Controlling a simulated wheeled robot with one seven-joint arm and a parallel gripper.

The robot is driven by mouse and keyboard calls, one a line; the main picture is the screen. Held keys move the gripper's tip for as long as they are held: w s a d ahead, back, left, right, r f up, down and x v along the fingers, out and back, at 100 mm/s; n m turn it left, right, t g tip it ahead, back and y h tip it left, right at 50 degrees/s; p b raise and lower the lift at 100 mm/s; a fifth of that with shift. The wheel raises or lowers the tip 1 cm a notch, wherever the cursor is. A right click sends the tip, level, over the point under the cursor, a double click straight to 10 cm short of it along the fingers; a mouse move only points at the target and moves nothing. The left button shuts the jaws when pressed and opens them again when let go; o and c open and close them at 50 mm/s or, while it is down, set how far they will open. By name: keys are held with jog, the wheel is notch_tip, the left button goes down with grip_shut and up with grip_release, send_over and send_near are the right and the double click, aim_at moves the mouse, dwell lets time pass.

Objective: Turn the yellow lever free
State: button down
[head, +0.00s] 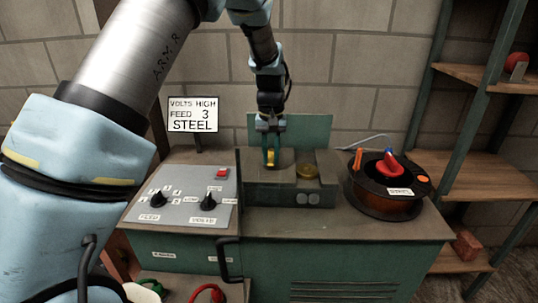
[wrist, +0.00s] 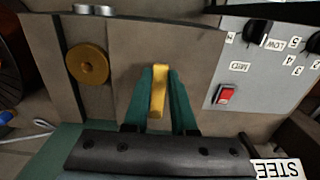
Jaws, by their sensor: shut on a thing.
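The yellow lever (wrist: 159,91) stands between the two green fingers of my gripper (wrist: 160,98) in the wrist view. In the head view the lever (head: 270,157) shows as a small yellow piece at the tips of my gripper (head: 271,161). My gripper points down over the back middle of the bench and is shut on the lever. The fingers hide the lever's sides, and its base is hard to make out.
A brass-coloured disc (head: 307,171) sits right of the lever. A grey control panel (head: 182,198) with two black knobs and a red switch (head: 221,173) lies left. A sign (head: 193,114) reads VOLTS HIGH, FEED 3, STEEL. A copper-coloured spool (head: 383,205) stands at the right.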

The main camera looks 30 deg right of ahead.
jog(key=shift+d, duration=0.1)
dwell(0.3)
jog(key=c, duration=0.7)
grip_release()
notch_tip(320, 180, up, 11)
jog(key=shift+f+b, duration=0.1)
jog(key=shift+b, duration=1)
